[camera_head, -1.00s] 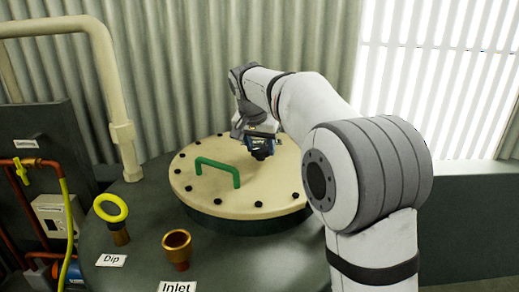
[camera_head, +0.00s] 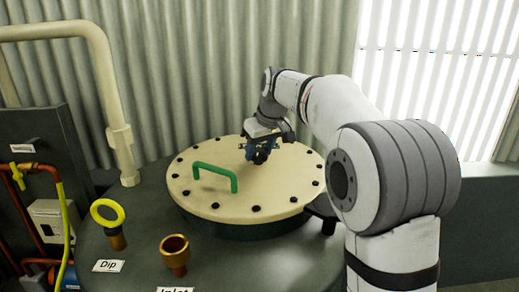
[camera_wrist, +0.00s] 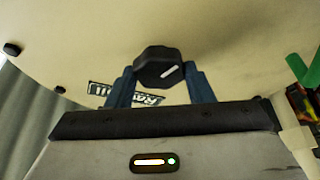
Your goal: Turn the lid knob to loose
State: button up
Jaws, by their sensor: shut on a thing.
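The lid (camera_head: 210,205) is a round cream disc on the dark tank, with black bolts around its rim and a green handle (camera_head: 216,175). In the wrist view the lid knob (camera_wrist: 158,68) is black and lobed, with a white pointer mark slanting up to the right. My gripper (camera_wrist: 160,82) has its two blue fingers on either side of the knob, shut on it. In the head view my gripper (camera_head: 258,156) is over the lid behind the handle, and it hides the knob there. A label (camera_wrist: 125,94) beside the knob is partly hidden by a finger.
The green handle stands up from the lid close to my gripper. A yellow ring marked Dip (camera_head: 109,212) and a copper Inlet funnel (camera_head: 175,252) stand on the tank in front. A cream pipe (camera_head: 120,140) rises at the left. A corrugated wall (camera_head: 230,70) is behind.

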jog(key=shift+n+g+y, duration=0.3)
jog(key=shift+n, duration=0.9)
jog(key=o, duration=1)
jog(key=shift+c, duration=0.2)
jog(key=v, duration=0.8)
jog(key=shift+b, duration=0.45)
jog(key=shift+w+d+f, duration=0.1)
jog(key=shift+d, duration=0.05)
